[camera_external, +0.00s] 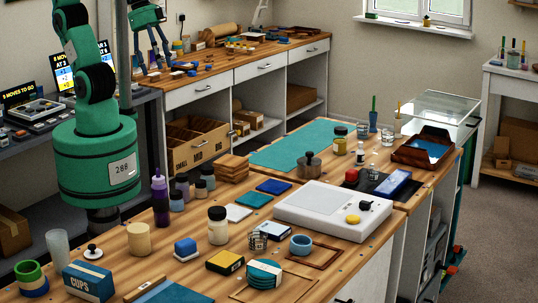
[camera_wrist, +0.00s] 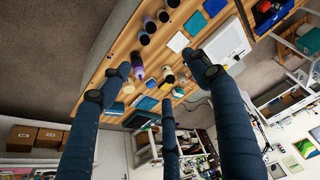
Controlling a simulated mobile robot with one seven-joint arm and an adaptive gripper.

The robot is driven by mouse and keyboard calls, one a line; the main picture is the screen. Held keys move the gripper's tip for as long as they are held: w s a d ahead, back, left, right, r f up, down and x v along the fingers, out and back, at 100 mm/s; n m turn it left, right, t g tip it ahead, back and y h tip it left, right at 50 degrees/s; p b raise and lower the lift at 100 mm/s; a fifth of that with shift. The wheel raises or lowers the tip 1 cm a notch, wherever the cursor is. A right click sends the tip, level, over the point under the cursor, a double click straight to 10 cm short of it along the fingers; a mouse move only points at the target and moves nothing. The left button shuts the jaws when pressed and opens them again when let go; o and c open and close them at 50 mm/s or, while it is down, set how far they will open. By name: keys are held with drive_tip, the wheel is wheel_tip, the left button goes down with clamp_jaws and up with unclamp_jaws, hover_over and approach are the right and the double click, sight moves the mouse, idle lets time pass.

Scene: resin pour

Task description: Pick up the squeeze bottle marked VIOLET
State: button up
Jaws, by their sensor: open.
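A purple squeeze bottle (camera_external: 161,200) with a pointed nozzle stands upright on the wooden bench, left of a group of small jars. No marking can be read on it. It also shows in the wrist view (camera_wrist: 137,68), close to the left fingertip in the picture. My gripper (camera_external: 155,60) is high at the top of the external view, well above and apart from the bottle. Its fingers (camera_wrist: 161,78) are spread open and empty in the wrist view.
Several dark-lidded jars (camera_external: 182,187) stand just right of the bottle. A beige cylinder (camera_external: 139,239) and a white jar with a black lid (camera_external: 218,226) stand nearer the front. A white scale-like device (camera_external: 333,212) lies at the right. Bare wood shows around the bottle's front.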

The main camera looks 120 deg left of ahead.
drive_tip(key=w+d+f+m+g, duration=0.2)
drive_tip(key=w+d+f, duration=0.6)
drive_tip(key=w, duration=0.2)
drive_tip(key=m+g, duration=0.2)
hover_over(160, 200)
drive_tip(key=s+a, duration=0.1)
drive_tip(key=a, duration=0.1)
drive_tip(key=f, duration=1.4)
drive_tip(key=shift+s+d+p, duration=0.1)
drive_tip(key=shift+s+p, duration=0.1)
drive_tip(key=shift+p, duration=0.15)
drive_tip(key=shift+f+m, duration=0.1)
drive_tip(key=shift+m, duration=0.2)
drive_tip(key=shift+f+b, duration=0.65)
drive_tip(key=shift+f, duration=3.65)
drive_tip(key=shift+s+f+b, duration=0.15)
drive_tip(key=shift+f+b, duration=0.45)
drive_tip(key=shift+f, duration=2)
